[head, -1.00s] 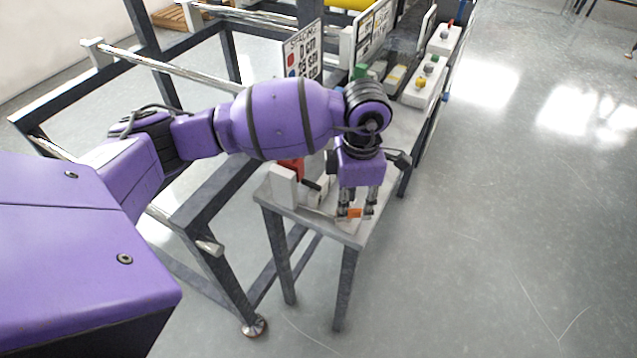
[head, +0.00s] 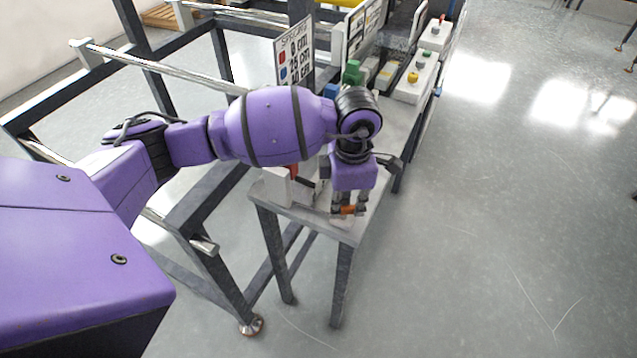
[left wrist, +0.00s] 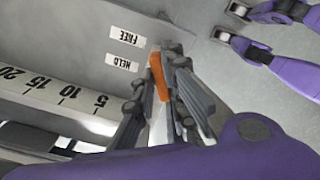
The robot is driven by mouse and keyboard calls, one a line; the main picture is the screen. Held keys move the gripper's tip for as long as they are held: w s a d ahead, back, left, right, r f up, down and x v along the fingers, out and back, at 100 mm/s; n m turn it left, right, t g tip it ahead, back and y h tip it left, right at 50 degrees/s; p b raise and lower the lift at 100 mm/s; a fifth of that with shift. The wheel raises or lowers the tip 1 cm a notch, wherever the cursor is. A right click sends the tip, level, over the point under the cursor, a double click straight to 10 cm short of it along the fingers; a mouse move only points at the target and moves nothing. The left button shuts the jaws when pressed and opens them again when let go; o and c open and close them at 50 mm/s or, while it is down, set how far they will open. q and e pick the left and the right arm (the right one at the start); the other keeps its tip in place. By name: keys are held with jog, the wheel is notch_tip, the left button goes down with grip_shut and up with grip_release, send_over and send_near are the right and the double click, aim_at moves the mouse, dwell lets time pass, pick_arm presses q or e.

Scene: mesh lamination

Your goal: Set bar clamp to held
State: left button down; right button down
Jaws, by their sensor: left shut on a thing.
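The bar clamp's orange handle (head: 347,210) is between the fingertips of my left gripper (head: 348,208), low over the near end of the narrow grey table (head: 325,224). In the left wrist view, the fingers of my left gripper (left wrist: 160,100) are closed on the orange handle (left wrist: 159,76). Two white labels lie beside it, FREE (left wrist: 129,35) and HELD (left wrist: 122,62). The handle is nearer the HELD label. The clamp's body is mostly hidden by my arm and fingers. My right gripper is not seen.
A black-marked scale (left wrist: 62,97) runs beside the labels. A white block (head: 277,187) stands at the table's near left. A sign with sizes (head: 295,52) and a control box with buttons (head: 415,80) are farther back. Floor to the right is clear.

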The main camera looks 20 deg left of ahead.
pick_arm(q)
jog(key=shift+w+r+m, duration=0.1)
jog(key=shift+r+m, duration=0.05)
jog(key=shift+m, duration=0.15)
jog(key=shift+m+b, duration=0.3)
jog(key=shift+m, duration=0.3)
jog(key=m+b, duration=0.1)
jog(key=m, duration=0.2)
jog(key=shift+m+b, duration=0.3)
jog(key=shift+m, duration=0.3)
jog(key=shift+d, duration=0.1)
jog(key=shift+m, duration=0.4)
jog(key=c, duration=1.8)
grip_release()
